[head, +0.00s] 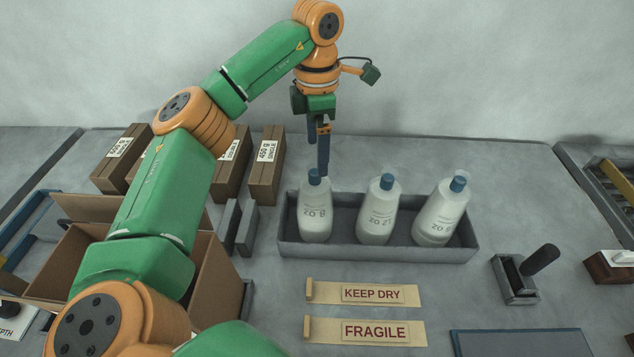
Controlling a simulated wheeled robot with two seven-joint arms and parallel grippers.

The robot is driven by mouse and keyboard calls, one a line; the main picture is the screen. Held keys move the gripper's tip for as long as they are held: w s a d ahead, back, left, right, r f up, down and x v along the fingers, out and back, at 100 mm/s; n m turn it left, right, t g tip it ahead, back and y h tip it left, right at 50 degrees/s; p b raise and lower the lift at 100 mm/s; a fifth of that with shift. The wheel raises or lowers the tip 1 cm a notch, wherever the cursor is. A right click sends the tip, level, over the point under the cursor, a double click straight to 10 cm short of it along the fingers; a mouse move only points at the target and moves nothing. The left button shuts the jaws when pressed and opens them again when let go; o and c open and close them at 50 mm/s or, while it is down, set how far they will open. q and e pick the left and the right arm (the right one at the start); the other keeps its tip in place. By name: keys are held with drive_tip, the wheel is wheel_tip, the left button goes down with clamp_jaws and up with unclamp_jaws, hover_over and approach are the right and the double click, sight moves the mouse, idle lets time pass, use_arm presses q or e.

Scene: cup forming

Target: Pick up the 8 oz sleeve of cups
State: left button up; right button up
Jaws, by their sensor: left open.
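Three white, bottle-shaped sleeves with blue tops stand in a grey tray (375,252). The left one (315,215) has a label that seems to read 8 oz and stands nearly upright. The middle sleeve (377,215) seems to read 12 oz; the right sleeve (440,218) leans right, and its number is hard to tell. My left gripper (324,168) points down at the blue top of the left sleeve, open and seen edge-on. Its fingertips overlap the back of that top in the picture; I cannot tell whether they touch. My right gripper is not in view.
An open cardboard box (215,285) stands at left, partly behind my arm. Brown cartons (266,170) stand behind it. KEEP DRY (370,293) and FRAGILE (375,332) strips lie in front of the tray. A black-handled tool (520,275) sits at right.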

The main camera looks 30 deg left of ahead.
sight(314, 170)
use_arm(q)
drive_tip(key=shift+s+d+f, duration=0.1)
drive_tip(key=shift+s+f, duration=0.05)
drive_tip(key=shift+f, duration=0.2)
drive_tip(key=shift+s+d+f+p, duration=0.25)
drive_tip(key=shift+s+f+p, duration=0.1)
drive_tip(key=shift+s+f, duration=0.2)
drive_tip(key=shift+s+d+f+p, duration=0.2)
drive_tip(key=shift+s+f+p, duration=0.2)
drive_tip(key=shift+s, duration=0.1)
drive_tip(key=f, duration=0.3)
drive_tip(key=shift+w+a+f, duration=0.1)
drive_tip(key=shift+a+f, duration=0.1)
drive_tip(key=shift+f, duration=0.1)
drive_tip(key=shift+w+f, duration=0.1)
drive_tip(key=shift+w, duration=0.05)
drive_tip(key=shift+c, duration=0.2)
drive_tip(key=shift+d, duration=0.1)
drive_tip(key=c, duration=1.1)
clamp_jaws()
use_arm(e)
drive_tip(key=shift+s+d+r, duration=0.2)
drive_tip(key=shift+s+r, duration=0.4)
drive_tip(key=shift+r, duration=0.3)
use_arm(q)
drive_tip(key=shift+r, duration=0.2)
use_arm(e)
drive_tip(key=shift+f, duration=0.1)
